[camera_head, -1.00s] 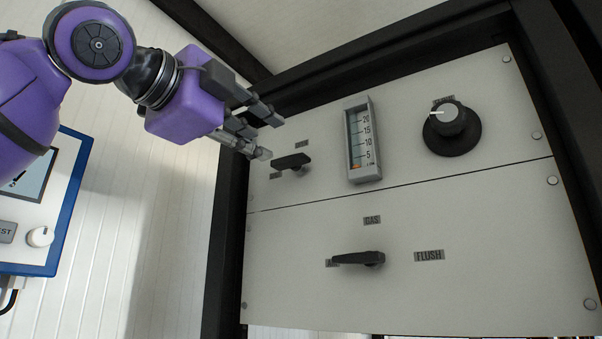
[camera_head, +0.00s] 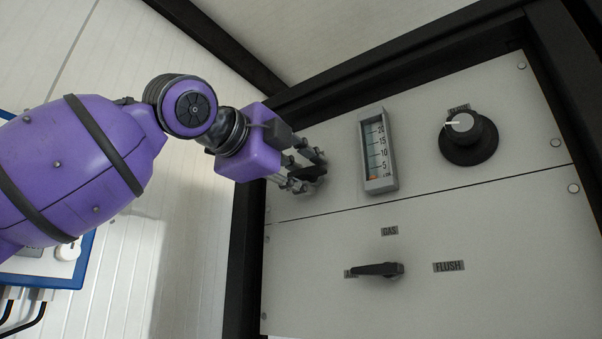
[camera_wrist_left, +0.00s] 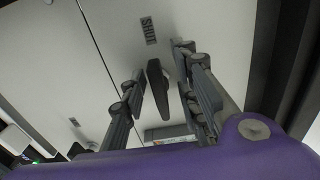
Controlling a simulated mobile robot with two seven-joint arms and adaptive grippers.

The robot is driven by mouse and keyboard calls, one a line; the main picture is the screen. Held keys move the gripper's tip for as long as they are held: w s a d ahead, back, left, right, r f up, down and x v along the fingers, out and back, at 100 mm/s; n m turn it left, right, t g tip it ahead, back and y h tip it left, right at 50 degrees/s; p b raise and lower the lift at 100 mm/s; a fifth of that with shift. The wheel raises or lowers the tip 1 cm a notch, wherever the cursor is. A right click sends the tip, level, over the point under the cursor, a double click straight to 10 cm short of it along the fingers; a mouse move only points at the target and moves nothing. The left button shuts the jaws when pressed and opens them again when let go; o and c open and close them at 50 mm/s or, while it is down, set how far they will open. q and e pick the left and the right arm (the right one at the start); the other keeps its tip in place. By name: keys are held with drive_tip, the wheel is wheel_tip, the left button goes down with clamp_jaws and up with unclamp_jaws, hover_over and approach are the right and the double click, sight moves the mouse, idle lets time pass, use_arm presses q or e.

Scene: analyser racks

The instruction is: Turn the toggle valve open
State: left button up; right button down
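The toggle valve is a small black lever (camera_head: 313,172) at the left of the upper white panel, partly covered by my fingers in the head view. In the left wrist view the lever (camera_wrist_left: 157,88) lies between the fingers, one end near a label reading SHUT (camera_wrist_left: 148,30). My left gripper (camera_head: 305,170) is at the valve, and in the left wrist view its open fingers (camera_wrist_left: 162,85) straddle the lever. A gap shows on the right side; contact on the left side is unclear. My right gripper is not in view.
Right of the valve are a flow gauge (camera_head: 379,152) and a round black knob (camera_head: 468,136). The lower panel has a black selector lever (camera_head: 378,269) pointing left, with GAS and FLUSH labels. A dark frame post (camera_head: 243,262) runs along the panel's left edge.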

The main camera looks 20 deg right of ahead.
use_arm(q)
drive_tip(key=shift+w+f, duration=0.15)
drive_tip(key=shift+w, duration=0.15)
clamp_jaws()
drive_tip(key=shift+d, duration=0.1)
drive_tip(key=n, duration=0.6)
drive_tip(key=shift+s+d+f, duration=0.1)
drive_tip(key=shift+f, duration=0.3)
drive_tip(key=n, duration=0.6)
drive_tip(key=shift+s+d+f+n, duration=0.15)
drive_tip(key=shift+s+f+n, duration=0.1)
drive_tip(key=shift+n, duration=0.15)
drive_tip(key=shift+s+d+r+n, duration=0.1)
drive_tip(key=shift+s+n, duration=0.05)
drive_tip(key=shift+n, duration=1.15)
drive_tip(key=shift+s+n, duration=0.1)
drive_tip(key=shift+n, duration=1.2)
unclamp_jaws()
